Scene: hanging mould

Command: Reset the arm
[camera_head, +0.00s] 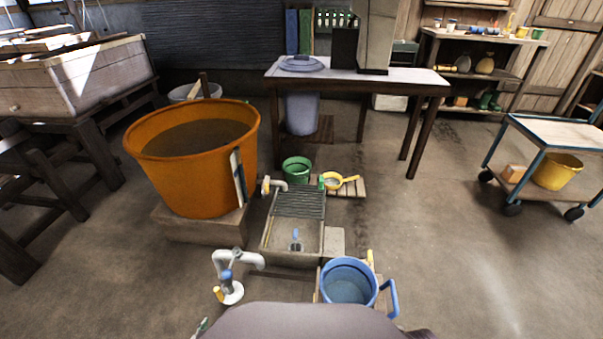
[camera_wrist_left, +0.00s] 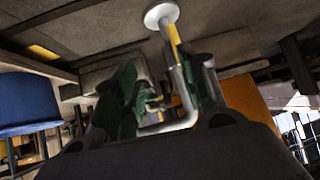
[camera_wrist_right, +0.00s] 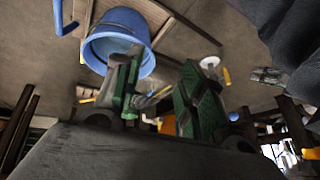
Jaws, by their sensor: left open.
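My left gripper (camera_wrist_left: 166,78) shows green fingers spread apart in the left wrist view, with nothing held between them. The white bent tap pipe (camera_wrist_left: 182,90) appears beyond and between the fingers, apart from them as far as I can tell. In the head view, only a small tip of the left gripper (camera_head: 200,327) shows at the bottom edge, below the white tap (camera_head: 232,275). My right gripper (camera_wrist_right: 158,82) has its green fingers apart and empty in the right wrist view, with the blue bucket (camera_wrist_right: 118,42) beyond them. The right gripper is hidden in the head view.
The blue bucket (camera_head: 348,282) stands close in front of me. A sink with a ribbed board (camera_head: 300,204) lies ahead, beside a large orange tub (camera_head: 190,178). A table (camera_head: 420,84) stands behind, a trolley (camera_head: 560,130) at right. The floor (camera_head: 450,240) at right is clear.

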